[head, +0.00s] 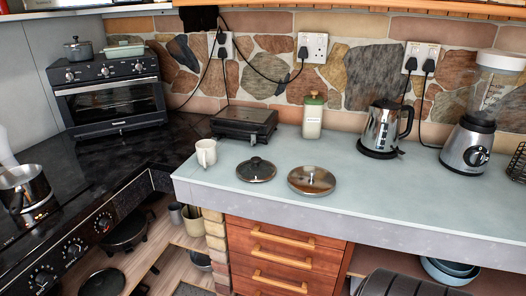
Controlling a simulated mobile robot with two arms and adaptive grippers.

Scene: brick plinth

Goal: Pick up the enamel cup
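The enamel cup (206,152) is a small off-white mug. Neither of my grippers shows in this view.
A dark lid (256,170) and a metal lid (311,180) lie right of the cup. Behind stand a black appliance (244,124) and a green-topped jar (313,116). A kettle (384,130) and blender (471,140) stand right. A stove with a steel pot (24,188) is left.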

